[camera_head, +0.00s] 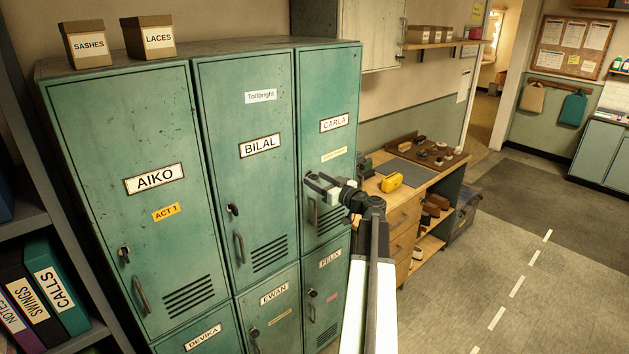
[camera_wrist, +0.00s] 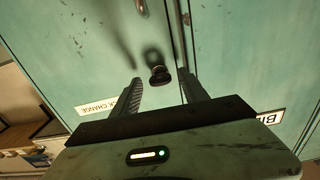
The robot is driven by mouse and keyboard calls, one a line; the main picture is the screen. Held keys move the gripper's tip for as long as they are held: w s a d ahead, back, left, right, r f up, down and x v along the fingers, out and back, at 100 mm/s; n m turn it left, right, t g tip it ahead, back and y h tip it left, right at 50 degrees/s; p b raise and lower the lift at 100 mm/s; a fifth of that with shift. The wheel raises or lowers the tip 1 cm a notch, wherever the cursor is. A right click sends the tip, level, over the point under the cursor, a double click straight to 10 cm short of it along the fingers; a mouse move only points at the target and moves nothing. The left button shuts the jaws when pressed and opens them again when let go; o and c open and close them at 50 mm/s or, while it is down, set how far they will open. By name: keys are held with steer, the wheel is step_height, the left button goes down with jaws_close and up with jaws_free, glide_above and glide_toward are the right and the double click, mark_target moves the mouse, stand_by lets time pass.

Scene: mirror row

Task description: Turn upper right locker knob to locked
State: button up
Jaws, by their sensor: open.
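The upper right locker (camera_head: 329,75) is a worn green door labelled CARLA. Its dark knob (camera_wrist: 159,74) shows in the wrist view, standing out from the door between the two fingertips. Whether it points to locked I cannot tell. In the head view my gripper hides the knob. My gripper (camera_head: 316,184) is at the left side of this door, level with the area under the yellow label. In the wrist view my gripper (camera_wrist: 160,80) is open, one finger on each side of the knob, with visible gaps. The door's handle (camera_wrist: 141,7) lies beyond the knob.
The BILAL (camera_head: 240,185) and AIKO (camera_head: 120,220) lockers stand to the left, with their own knobs and handles. The FELIX locker (camera_head: 331,285) is below. A wooden desk (camera_head: 405,212) with a yellow object (camera_head: 391,181) stands right of the lockers. Open floor lies further right.

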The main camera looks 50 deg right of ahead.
steer(key=shift+w, duration=0.35)
steer(key=shift+c, duration=0.3)
